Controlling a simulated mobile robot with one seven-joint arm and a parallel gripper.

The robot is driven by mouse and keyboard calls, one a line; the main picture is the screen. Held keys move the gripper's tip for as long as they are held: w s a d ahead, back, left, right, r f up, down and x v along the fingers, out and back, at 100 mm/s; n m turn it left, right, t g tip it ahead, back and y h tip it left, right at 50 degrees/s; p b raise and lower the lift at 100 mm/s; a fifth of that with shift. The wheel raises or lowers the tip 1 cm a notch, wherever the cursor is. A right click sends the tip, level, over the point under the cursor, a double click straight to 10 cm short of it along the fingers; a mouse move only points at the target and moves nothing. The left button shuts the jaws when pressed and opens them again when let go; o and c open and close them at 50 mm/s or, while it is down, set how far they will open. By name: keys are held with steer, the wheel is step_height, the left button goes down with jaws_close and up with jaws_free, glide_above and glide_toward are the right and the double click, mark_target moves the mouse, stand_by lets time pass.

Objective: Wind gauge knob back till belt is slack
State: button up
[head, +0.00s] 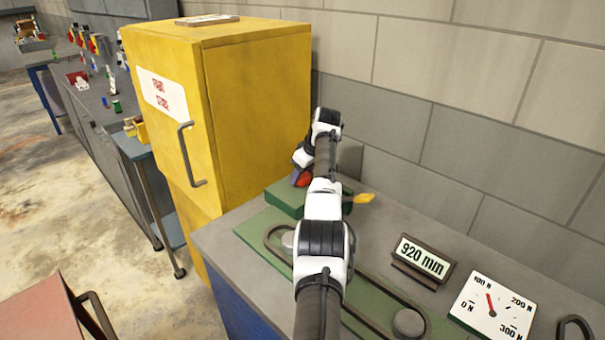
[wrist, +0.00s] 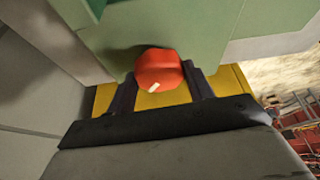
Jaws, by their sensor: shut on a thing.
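A red knob (wrist: 160,68) with a white mark sits on the green housing (wrist: 140,20) in the wrist view. The white mark points to the lower left. My gripper (wrist: 161,84) is shut on the knob, with a dark finger on each side of it. In the head view the red knob (head: 301,178) shows small beside my arm. The dark belt (head: 385,285) loops round pulleys on a green plate; my arm hides its middle. The tension gauge (head: 510,312) has its red needle near the 100 N mark. Whether the belt sags is hard to tell.
A display (head: 422,260) reads 920 mm on the grey bench top. A yellow lever (head: 364,198) sticks out by the green housing. A tall yellow cabinet (head: 255,100) stands left of the bench. A block wall (head: 480,120) closes off the back.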

steer(key=shift+n, duration=0.6)
steer(key=o, duration=1)
steer(key=shift+d+r, duration=0.1)
steer(key=b+v, duration=0.3)
steer(key=v, duration=1)
steer(key=shift+w+d+r, duration=0.1)
steer(key=shift+d+r, duration=0.1)
steer(key=shift+r, duration=0.15)
